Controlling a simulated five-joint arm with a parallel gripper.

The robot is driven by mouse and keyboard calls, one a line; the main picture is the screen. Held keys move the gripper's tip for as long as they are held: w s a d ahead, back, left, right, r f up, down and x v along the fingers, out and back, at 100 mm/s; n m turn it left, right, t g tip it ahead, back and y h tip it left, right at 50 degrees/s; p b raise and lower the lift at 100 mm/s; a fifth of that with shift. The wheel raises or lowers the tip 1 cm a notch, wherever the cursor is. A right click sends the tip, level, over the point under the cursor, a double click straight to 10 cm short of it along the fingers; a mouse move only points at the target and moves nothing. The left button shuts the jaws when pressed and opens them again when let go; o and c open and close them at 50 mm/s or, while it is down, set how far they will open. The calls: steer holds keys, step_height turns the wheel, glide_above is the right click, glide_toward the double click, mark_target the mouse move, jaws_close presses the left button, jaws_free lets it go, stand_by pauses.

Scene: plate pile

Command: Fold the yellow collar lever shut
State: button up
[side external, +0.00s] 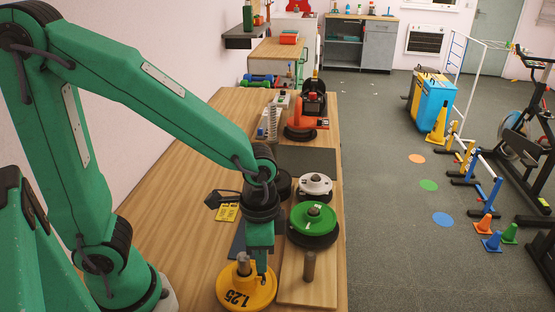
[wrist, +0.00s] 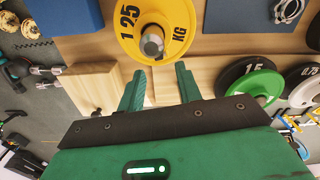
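A yellow plate marked 1.25 KG (side external: 262,290) lies flat at the near end of the bench, around a steel post (side external: 243,262). It also shows at the top of the wrist view (wrist: 181,22), with the post end (wrist: 152,45) in its middle. I cannot make out a separate yellow collar lever in either view. My gripper (side external: 262,276) points down close beside the post, over the yellow plate in the side view. In the wrist view the two green fingers (wrist: 160,82) stand apart with nothing between them; the post is just beyond the tips.
A green plate (side external: 313,218) on black plates and a white plate (side external: 314,184) stand farther along the bench. A bare post (side external: 309,265) rises from a wooden board (side external: 300,292). A silver ring clamp (wrist: 287,10) lies on a blue mat (wrist: 245,15). Yellow cards (side external: 228,212) lie left of my arm.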

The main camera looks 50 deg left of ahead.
mark_target(262, 276)
steer(key=shift+f, duration=2.35)
jaws_close()
